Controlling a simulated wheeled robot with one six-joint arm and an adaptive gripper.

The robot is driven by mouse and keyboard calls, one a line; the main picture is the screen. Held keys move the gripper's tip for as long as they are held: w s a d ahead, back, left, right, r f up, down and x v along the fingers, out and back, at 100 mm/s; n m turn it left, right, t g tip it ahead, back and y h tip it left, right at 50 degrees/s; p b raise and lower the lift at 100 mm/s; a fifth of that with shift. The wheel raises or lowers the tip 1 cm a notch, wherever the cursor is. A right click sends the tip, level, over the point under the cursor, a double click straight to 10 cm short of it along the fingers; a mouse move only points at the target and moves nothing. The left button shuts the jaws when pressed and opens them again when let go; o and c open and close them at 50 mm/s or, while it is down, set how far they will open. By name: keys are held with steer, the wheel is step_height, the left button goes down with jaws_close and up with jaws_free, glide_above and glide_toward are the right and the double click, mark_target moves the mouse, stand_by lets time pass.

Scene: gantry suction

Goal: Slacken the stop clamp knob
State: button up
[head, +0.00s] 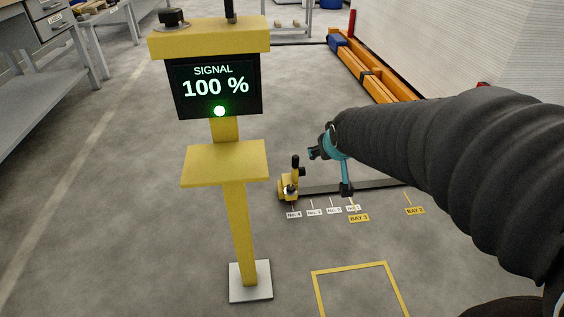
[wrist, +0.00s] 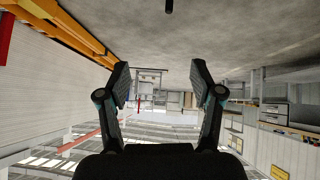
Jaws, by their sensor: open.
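A small yellow stop clamp (head: 287,189) sits low at the left end of a floor rail (head: 325,184) in the head view. A black upright handle (head: 295,163) rises from it, and a small dark knob (head: 302,172) shows on its right side. My gripper (head: 329,171) is to the right of the clamp in the picture, apart from it and seemingly higher. The wrist view shows my gripper (wrist: 160,76) open, with nothing between its fingers. The clamp cannot be made out in the wrist view, which looks across the hall upside down.
A yellow pedestal (head: 233,225) stands left of the clamp, its screen (head: 215,86) reading SIGNAL 100 % with a green light. Tags No. 4 to No. 1 line the floor before the rail. A yellow floor square (head: 348,268) is empty. Orange beams (head: 365,72) lie behind.

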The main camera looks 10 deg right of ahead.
mark_target(293, 191)
steer(key=w+d+f+n+t+y, duration=0.2)
steer(key=w+f+t, duration=0.2)
steer(key=w+f, duration=1.65)
step_height(293, 191, down, 23)
steer(key=s+a+t+y+p, duration=0.1)
steer(key=s+a+t+y, duration=0.15)
steer(key=t, duration=0.25)
steer(key=shift+y, duration=0.45)
steer(key=x, duration=0.4)
steer(key=b+x, duration=0.1)
steer(key=x, duration=0.8)
steer(key=shift+w+d+f, duration=0.15)
steer(key=shift+f, duration=0.15)
steer(key=c, duration=1.2)
